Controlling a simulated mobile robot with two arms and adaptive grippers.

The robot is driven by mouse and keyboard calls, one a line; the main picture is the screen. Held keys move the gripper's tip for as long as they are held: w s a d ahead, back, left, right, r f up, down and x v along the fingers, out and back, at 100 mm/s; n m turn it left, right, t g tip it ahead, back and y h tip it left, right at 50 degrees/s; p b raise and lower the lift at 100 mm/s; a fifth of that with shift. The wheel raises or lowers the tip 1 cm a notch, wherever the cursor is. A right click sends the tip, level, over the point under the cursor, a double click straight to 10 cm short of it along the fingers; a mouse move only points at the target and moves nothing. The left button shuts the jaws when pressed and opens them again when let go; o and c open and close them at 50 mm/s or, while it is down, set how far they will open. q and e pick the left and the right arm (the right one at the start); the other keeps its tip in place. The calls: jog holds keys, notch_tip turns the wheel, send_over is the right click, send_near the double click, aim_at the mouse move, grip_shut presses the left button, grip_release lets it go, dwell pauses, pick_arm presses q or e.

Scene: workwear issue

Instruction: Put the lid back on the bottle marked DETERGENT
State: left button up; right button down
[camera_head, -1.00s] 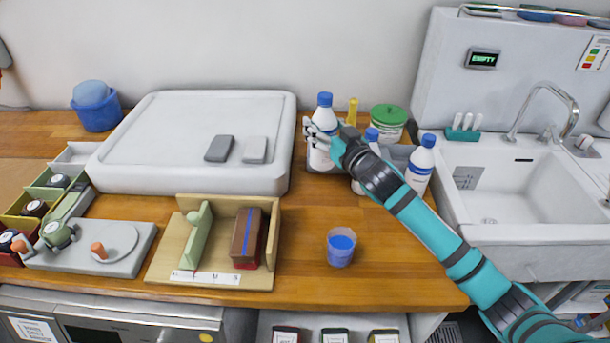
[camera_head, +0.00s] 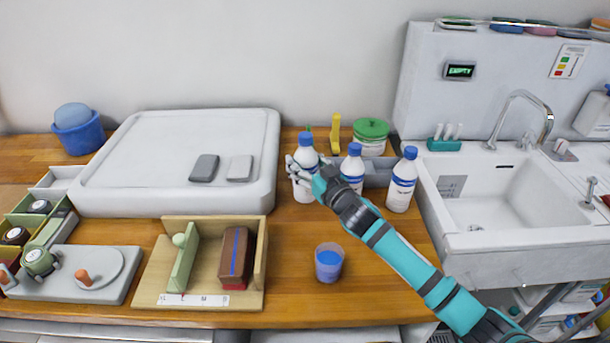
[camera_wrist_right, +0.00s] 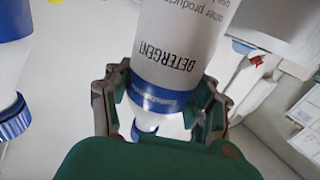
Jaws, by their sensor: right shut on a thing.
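My right gripper (camera_head: 303,172) is shut on a white bottle (camera_head: 305,188) with a blue top (camera_head: 306,139). In the right wrist view this bottle (camera_wrist_right: 172,62) reads DETERGENT between the fingers, and blue shows at its narrow end (camera_wrist_right: 144,134), partly hidden by my gripper (camera_wrist_right: 160,110). In the head view it looks upright, at the left front of the grey caddy (camera_head: 379,172); I cannot tell whether its base touches the counter. Two similar bottles with blue tops stand to its right, a middle one (camera_head: 352,168) and a right one (camera_head: 402,182). No separate loose lid shows. My left gripper is out of view.
A cup of blue liquid (camera_head: 328,263) stands in front on the counter. A white tray (camera_head: 130,190) lies to the left and a wooden box (camera_head: 205,226) before it. A green-lidded tub (camera_head: 371,134) stands behind; the sink (camera_head: 500,195) is right.

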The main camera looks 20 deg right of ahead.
notch_tip(320, 180, down, 3)
jog(key=shift+f, duration=0.4)
jog(key=shift+c, duration=2.1)
grip_release()
jog(key=shift+f, duration=0.1)
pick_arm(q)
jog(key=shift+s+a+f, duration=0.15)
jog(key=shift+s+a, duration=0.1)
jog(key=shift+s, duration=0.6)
